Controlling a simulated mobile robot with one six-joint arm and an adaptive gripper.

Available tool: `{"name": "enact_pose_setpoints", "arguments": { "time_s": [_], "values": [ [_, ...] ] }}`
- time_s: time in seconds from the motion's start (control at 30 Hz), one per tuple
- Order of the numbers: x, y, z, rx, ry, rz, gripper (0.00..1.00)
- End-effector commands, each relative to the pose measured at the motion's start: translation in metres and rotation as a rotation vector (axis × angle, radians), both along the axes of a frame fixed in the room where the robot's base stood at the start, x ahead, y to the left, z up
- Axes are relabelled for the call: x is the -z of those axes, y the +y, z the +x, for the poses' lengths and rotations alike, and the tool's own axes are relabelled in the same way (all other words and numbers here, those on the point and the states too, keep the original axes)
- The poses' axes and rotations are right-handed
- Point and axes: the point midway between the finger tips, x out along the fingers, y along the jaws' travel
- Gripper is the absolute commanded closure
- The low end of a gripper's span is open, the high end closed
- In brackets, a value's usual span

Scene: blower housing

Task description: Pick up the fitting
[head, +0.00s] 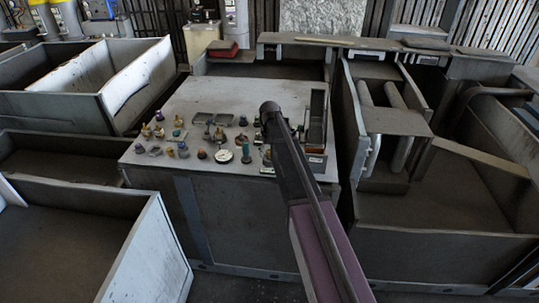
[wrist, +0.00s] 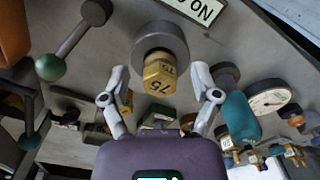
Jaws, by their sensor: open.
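In the wrist view a brass hex fitting (wrist: 160,78) marked 75 sits against a round grey part (wrist: 160,40). My gripper (wrist: 159,68) is open, with one finger to the left and one to the right of the fitting. I see no clear contact between the fingers and it. In the head view my arm reaches over the grey bench top (head: 205,92), and its end hides the fingers. Several small brass fittings, such as one at the left (head: 146,131), stand on the bench. I cannot tell which small part there is the one marked 75.
Close by in the wrist view are a teal cylinder (wrist: 239,114), a white-faced gauge (wrist: 268,99), a green ball-ended lever (wrist: 50,68) and a white label (wrist: 201,8). In the head view a dark upright frame (head: 317,118) stands at the bench's right. Open metal bins (head: 120,100) flank the bench.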

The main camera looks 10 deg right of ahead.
Motion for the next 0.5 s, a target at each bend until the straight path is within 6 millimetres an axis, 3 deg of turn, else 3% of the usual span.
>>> {"name": "enact_pose_setpoints", "arguments": {
  "time_s": [0.07,0.3,0.33,0.5],
  "values": [
    [0.0000,0.0001,0.0000,0.000,0.000,0.000,0.24],
    [0.0000,0.0002,0.0001,0.000,0.000,0.000,0.95],
    [0.0000,0.0002,0.0000,0.000,0.000,0.000,1.00],
    [0.0000,0.0004,0.0000,0.000,0.000,0.000,1.00]
  ]
}}
